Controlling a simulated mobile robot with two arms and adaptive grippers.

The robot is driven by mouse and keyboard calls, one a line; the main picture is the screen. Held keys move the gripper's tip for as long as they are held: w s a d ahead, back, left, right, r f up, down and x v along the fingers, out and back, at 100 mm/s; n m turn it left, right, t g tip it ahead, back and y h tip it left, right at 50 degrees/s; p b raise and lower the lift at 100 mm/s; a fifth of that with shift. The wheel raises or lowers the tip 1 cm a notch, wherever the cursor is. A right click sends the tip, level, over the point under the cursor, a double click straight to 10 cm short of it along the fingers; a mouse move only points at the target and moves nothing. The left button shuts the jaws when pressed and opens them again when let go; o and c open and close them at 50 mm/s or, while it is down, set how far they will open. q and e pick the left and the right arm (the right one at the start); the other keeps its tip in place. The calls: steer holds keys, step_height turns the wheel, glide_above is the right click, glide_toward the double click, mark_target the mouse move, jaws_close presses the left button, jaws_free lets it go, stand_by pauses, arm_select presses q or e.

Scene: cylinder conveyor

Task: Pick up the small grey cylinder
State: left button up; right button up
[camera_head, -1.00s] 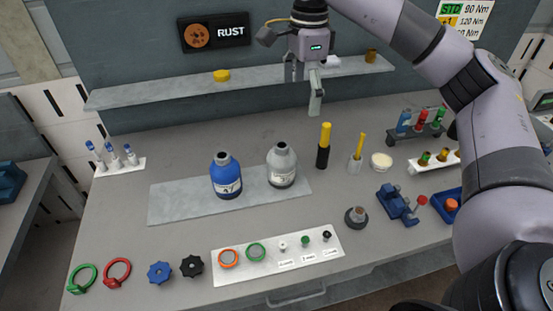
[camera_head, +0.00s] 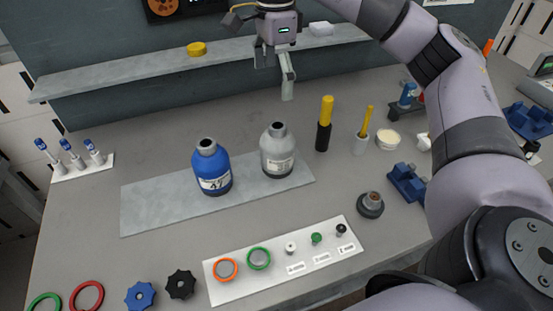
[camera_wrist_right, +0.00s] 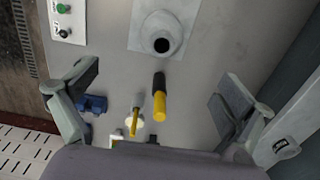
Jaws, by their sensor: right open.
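The small grey cylinder (camera_head: 360,147) stands upright on the bench in the head view, with a thin yellow rod rising from it. In the right wrist view its yellow rod (camera_wrist_right: 134,122) shows low, left of centre; the grey part is hard to make out. My right gripper (camera_head: 276,80) is open and empty in the head view, above the back of the bench, left of and behind the cylinder. In the right wrist view my right gripper's fingers (camera_wrist_right: 155,108) are spread wide, with nothing between them held. My left gripper is in neither view.
A black cylinder with a yellow top (camera_head: 324,125) stands just left of the grey one, and a cream dish (camera_head: 388,139) just right. A grey bottle (camera_head: 277,155) and a blue bottle (camera_head: 211,168) stand on a grey mat (camera_head: 150,207). A shelf (camera_head: 130,75) runs behind.

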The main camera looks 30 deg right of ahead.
steer(key=f, duration=0.1)
steer(key=p, duration=0.2)
glide_above(278, 139)
steer(key=w, duration=0.1)
step_height(278, 139, down, 4)
steer(key=f, duration=0.4)
steer(key=f+p, duration=0.1)
steer(key=f, duration=0.1)
steer(key=shift+w+d+f, duration=0.15)
steer(key=shift+w+f, duration=0.1)
steer(key=shift+f, duration=0.5)
steer(key=shift+d+f+p, duration=0.1)
steer(key=shift+f+p, duration=0.2)
steer(key=shift+p, duration=0.2)
steer(key=f, duration=0.1)
steer(key=f+p, duration=0.1)
steer(key=f, duration=0.1)
steer(key=shift+w+d+f+p, duration=0.1)
steer(key=shift+d+f+p, duration=0.2)
steer(key=shift+f+p, duration=0.1)
steer(key=shift+f, duration=0.4)
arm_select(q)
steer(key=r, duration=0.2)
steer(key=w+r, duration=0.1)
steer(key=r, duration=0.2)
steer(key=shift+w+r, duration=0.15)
